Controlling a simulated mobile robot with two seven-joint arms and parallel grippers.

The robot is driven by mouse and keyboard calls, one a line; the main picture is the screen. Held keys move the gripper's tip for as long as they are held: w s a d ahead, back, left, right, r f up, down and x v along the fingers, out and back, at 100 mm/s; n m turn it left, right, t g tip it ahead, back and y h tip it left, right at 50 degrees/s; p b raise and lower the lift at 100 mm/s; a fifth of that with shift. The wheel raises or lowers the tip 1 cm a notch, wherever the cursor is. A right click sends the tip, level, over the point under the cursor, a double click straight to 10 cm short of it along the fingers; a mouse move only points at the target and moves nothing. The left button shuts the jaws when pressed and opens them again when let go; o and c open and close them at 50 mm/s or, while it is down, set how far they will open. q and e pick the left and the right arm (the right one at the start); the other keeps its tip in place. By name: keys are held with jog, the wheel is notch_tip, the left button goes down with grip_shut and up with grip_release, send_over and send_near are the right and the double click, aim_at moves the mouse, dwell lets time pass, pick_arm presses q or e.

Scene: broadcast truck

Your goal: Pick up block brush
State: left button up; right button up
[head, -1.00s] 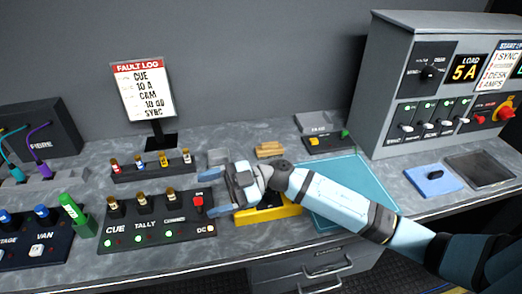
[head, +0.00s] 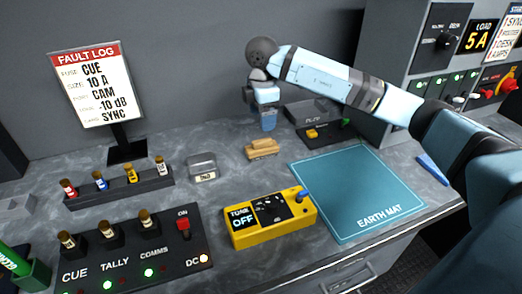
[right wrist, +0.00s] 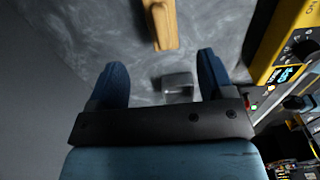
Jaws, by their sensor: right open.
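The block brush, a small tan wooden block (head: 262,149), lies on the grey worktop left of the earth mat. In the right wrist view the brush (right wrist: 162,25) shows at the top centre, beyond the fingertips. My right gripper (head: 268,124) hangs pointing down above and behind the brush, apart from it. Its two blue fingers (right wrist: 161,72) are spread with nothing between them but worktop and a small grey box lower down. My left gripper is not in view.
A yellow tone tester (head: 270,218) stands in front of the brush. The small grey box (head: 202,168) is to its left. The teal earth mat (head: 360,190) is clear. A fuse rack (head: 120,188) and cue panel (head: 135,250) fill the left side.

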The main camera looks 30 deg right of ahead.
aim_at(262, 140)
notch_tip(262, 140, down, 9)
jog(key=shift+s+f+b, duration=0.1)
jog(key=shift+b, duration=0.35)
jog(key=shift+a, duration=0.1)
jog(key=c, duration=1)
